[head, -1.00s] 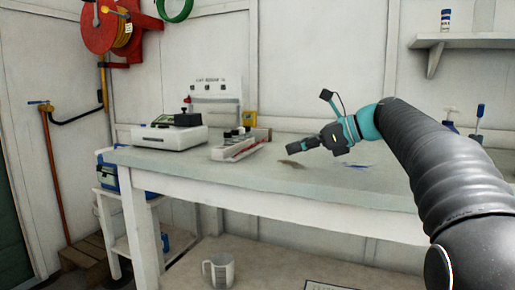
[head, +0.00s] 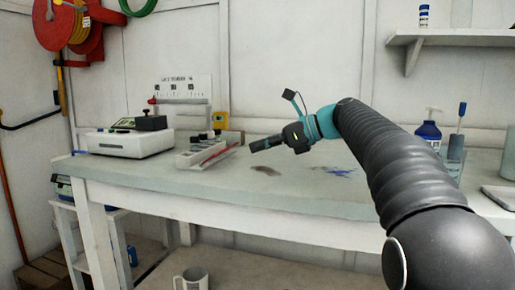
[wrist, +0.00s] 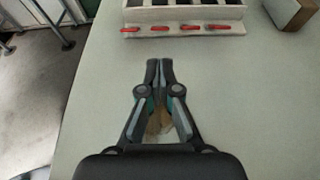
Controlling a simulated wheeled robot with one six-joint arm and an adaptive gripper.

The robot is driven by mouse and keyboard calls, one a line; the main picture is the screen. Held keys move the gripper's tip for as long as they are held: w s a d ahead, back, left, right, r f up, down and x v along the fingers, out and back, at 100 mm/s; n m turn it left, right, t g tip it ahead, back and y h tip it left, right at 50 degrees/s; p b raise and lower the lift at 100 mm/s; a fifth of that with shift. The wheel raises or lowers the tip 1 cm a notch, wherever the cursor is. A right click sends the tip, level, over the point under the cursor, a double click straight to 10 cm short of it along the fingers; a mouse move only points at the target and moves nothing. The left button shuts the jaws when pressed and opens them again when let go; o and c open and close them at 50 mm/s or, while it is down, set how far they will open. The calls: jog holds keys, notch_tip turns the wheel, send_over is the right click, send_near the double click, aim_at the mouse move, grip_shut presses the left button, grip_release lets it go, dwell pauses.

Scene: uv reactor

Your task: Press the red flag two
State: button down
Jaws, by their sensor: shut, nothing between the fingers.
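A row of several small red flags (wrist: 160,29) runs along the near edge of a pale rack (wrist: 183,13) at the top of the wrist view. No numbers are readable, so I cannot tell which one is flag two. In the head view the rack (head: 194,158) sits on the bench, with dark-topped items in it. My gripper (wrist: 159,62) is shut and empty. It points toward the row of flags, apart from it, over bare bench top. In the head view my gripper (head: 257,142) is just right of the rack, above a brown stain.
A white instrument (head: 130,143) stands left of the rack on the bench (head: 200,187). A small box (wrist: 291,12) lies right of the rack. The bench top between gripper and rack is clear.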

aim_at(234, 166)
jog(key=x, duration=0.7)
jog(key=shift+w+a+f+b, duration=0.1)
jog(key=shift+a+f+b, duration=0.1)
jog(key=shift+a+b, duration=0.15)
jog(key=shift+r, duration=0.15)
